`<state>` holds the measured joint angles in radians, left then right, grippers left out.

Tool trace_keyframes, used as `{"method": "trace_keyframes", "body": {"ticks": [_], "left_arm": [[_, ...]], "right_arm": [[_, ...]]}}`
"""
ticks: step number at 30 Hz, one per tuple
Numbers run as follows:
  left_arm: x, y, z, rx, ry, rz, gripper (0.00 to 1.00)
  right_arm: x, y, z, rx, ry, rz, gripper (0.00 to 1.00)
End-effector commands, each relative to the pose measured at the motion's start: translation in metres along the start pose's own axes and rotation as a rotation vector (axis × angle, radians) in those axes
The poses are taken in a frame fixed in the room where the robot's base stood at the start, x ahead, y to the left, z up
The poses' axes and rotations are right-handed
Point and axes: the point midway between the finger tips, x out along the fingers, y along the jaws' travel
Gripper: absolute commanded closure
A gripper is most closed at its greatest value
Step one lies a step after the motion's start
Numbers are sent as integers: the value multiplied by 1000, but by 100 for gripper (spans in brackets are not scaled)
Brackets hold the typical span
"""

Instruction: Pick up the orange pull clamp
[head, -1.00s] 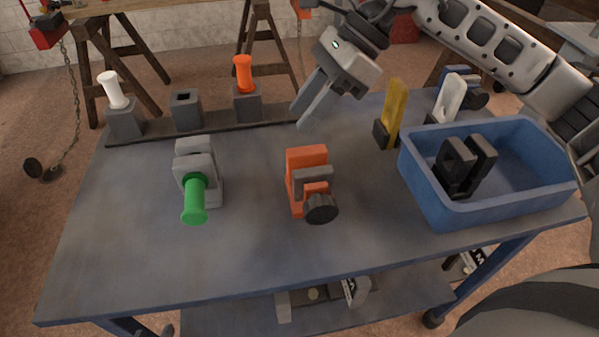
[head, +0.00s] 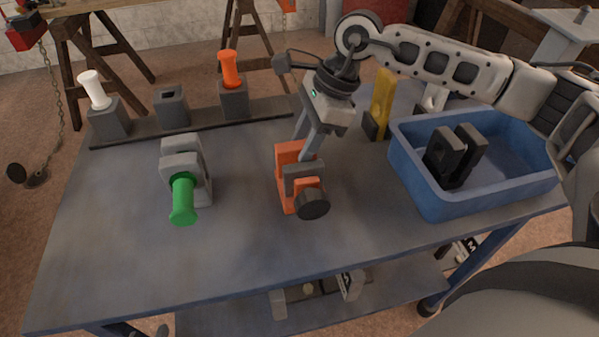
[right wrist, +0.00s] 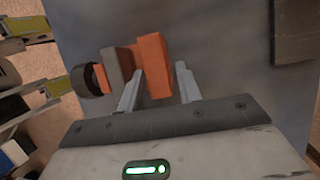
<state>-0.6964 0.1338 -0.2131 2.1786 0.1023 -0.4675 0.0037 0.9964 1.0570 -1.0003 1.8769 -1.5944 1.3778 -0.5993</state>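The orange pull clamp (head: 284,153) stands on the blue-grey bench near the middle. It has an orange back block, a dark grey bar and a black round knob facing the front. My right gripper (head: 304,150) comes down from above at the clamp's back block, its fingers pointing down and partly covering it. In the right wrist view the fingers are apart, with the orange block (right wrist: 155,62) of the clamp between or just beyond their tips; contact cannot be told. My left gripper is out of view.
A grey clamp with a green handle (head: 182,198) stands to the left. A blue bin (head: 425,190) holding black parts is to the right, with a yellow-handled part (head: 382,105) behind. A rack with white and orange handles (head: 231,70) lines the back edge. The bench front is clear.

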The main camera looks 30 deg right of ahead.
Motion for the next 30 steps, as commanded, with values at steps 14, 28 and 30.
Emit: {"method": "trace_keyframes", "body": {"ticks": [14,28,30], "left_arm": [[1,-1,-5,9,4,-4,64],[0,-1,-3,8,-1,-4,64],[0,-1,-2,8,-4,-4,64]], "right_arm": [[44,2,0,0,0,0,65],[42,2,2,-1,-4,-2,100],[42,2,2,-1,-4,-3,100]]}}
